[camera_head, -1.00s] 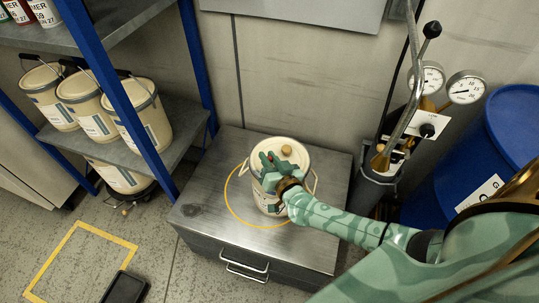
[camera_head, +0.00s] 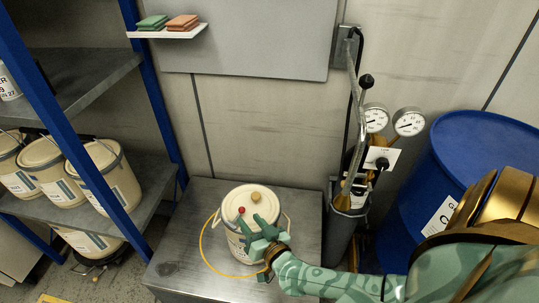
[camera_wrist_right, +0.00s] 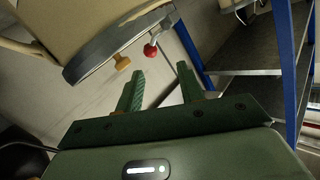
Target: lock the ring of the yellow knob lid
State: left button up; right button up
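The cream can with the yellow knob lid (camera_head: 262,190) stands upright on the grey metal cabinet top. Its small yellow-tan knob (camera_head: 256,197) is on the lid, and it also shows in the right wrist view (camera_wrist_right: 122,62). A grey ring (camera_wrist_right: 115,45) runs around the lid's rim. A red ball (camera_head: 241,210) sits by the rim on the near left; in the right wrist view the red ball (camera_wrist_right: 150,50) lies just beyond the fingertips. My right gripper (camera_head: 249,221) is open, its two fingers (camera_wrist_right: 160,69) apart with nothing between them. My left gripper is out of view.
The cabinet top (camera_head: 182,255) is bare around the can, apart from a yellow circle line (camera_head: 204,250). A pump with gauges (camera_head: 408,122) stands to the right, beside a blue drum (camera_head: 470,140). A blue-framed shelf (camera_head: 150,95) with several cans is on the left.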

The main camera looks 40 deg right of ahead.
jog(key=s+r+p, duration=0.1)
jog(key=s, duration=0.8)
jog(key=shift+s+a+p, duration=0.15)
jog(key=shift+a+p, duration=0.25)
jog(key=shift+a, duration=0.05)
jog(key=shift+r, duration=0.1)
jog(key=s+f+n+g+y, duration=0.2)
jog(key=s+f+n+g, duration=0.2)
jog(key=s+f, duration=0.45)
jog(key=s+f+n+g+y, duration=0.25)
jog(key=s+f+g, duration=0.2)
jog(key=f, duration=0.75)
jog(key=s+f+n+g+h, duration=0.1)
jog(key=s+f+g, duration=0.3)
jog(key=s, duration=0.8)
jog(key=s+f+n+g+h, duration=0.1)
jog(key=s+f+g, duration=0.3)
jog(key=s, duration=0.9)
jog(key=shift+a+f+h, duration=0.2)
jog(key=shift+f+h, duration=0.15)
jog(key=shift+f, duration=0.6)
